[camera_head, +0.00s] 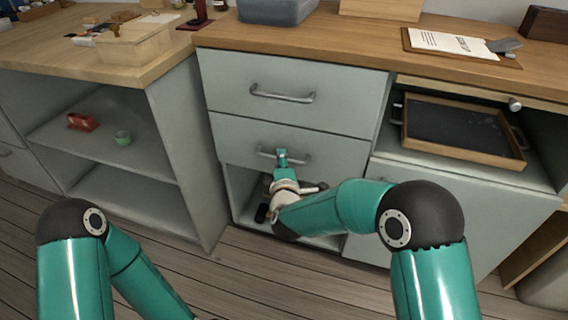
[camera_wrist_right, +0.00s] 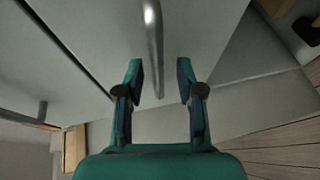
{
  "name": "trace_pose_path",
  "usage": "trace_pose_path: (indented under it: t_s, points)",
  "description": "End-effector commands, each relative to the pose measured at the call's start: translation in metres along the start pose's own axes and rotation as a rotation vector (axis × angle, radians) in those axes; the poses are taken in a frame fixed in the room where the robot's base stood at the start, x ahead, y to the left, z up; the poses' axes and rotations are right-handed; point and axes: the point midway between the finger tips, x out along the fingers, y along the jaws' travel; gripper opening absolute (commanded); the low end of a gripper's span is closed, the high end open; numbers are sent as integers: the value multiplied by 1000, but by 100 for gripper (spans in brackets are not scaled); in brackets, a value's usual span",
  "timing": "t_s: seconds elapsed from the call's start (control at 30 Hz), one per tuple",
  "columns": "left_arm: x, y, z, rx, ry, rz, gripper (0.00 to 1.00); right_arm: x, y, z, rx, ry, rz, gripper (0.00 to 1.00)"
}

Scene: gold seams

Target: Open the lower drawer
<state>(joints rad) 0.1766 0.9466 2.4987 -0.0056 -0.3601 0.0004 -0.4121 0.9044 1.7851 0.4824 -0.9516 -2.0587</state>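The lower drawer (camera_head: 345,158) is a grey front under the upper drawer (camera_head: 335,98), and it looks shut. Its metal bar handle (camera_head: 265,153) is partly hidden by my right gripper (camera_head: 282,158), which is at the handle. In the right wrist view, the handle (camera_wrist_right: 154,40) runs between the two spread fingers of my right gripper (camera_wrist_right: 160,78). A gap shows on both sides of the bar, so the fingers are open and not closed on it. My left arm shows at the lower left in the head view, but its gripper is out of view.
Below the lower drawer is an open compartment (camera_head: 243,185), partly hidden by my right arm. A wooden tray (camera_head: 465,155) stands on the shelf at right.

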Motion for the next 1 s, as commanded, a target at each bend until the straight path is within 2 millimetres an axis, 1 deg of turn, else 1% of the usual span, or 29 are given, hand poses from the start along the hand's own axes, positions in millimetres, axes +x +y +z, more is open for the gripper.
trace_pose_path:
  t_s: [0.1,0.2,0.47,0.5,0.57,0.7,1.0]
  points:
    - [3,-1,0,0,0,0,0,10,-1,1,1,-1,-1,37]
    - [4,-1,0,0,0,0,0,13,0,1,1,-1,0,37]
    - [4,-1,0,0,0,0,0,14,0,1,0,-1,-1,37]
    - [4,-1,0,0,0,0,0,14,0,1,0,-1,0,34]
    - [4,-1,0,0,0,0,0,14,0,1,1,-1,0,24]
    - [4,-1,0,0,0,0,0,14,0,1,1,-1,0,0]
    - [4,-1,0,0,0,0,0,14,-1,1,1,-1,-3,0]
